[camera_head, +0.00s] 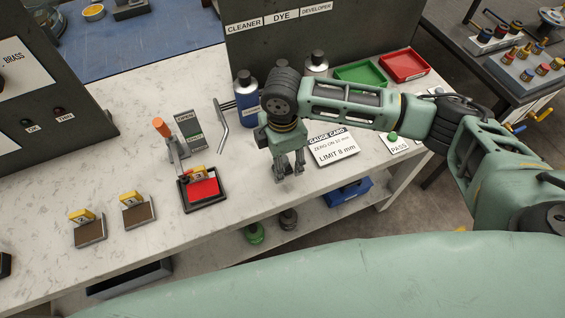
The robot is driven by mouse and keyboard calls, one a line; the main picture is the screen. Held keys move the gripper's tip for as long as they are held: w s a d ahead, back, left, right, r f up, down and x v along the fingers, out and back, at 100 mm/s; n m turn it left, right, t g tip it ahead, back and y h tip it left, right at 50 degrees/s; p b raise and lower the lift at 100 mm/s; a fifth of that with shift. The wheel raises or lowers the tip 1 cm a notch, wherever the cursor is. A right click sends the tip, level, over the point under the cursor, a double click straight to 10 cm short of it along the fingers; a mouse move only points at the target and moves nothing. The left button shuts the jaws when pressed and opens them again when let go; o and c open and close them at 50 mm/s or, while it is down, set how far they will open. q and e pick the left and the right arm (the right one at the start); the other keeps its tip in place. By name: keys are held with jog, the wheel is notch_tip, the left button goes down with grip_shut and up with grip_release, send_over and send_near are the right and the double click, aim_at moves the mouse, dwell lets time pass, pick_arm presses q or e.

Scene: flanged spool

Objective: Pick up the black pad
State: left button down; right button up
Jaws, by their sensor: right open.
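My right gripper (289,172) is open and empty, pointing down over the white bench near its front edge. My left gripper is not in view. No plain black pad stands out clearly. A black square frame or tray (184,203) with a red face and a yellow tag lies to the left of my right gripper. Two brown-faced blocks (90,233) (139,216) with yellow tags sit further left. A dark object (5,264) is cut off by the left edge, and I cannot tell what it is.
An orange-handled tool (161,129), a small sign (188,128), a bent metal rod (221,125) and a blue bottle (247,97) stand behind. The gauge card (333,148) lies just right of my gripper. Green (360,74) and red (404,66) trays are at the back.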

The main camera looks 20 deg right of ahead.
jog(key=shift+f, duration=1.35)
jog(key=shift+c, duration=0.5)
jog(key=c, duration=1.2)
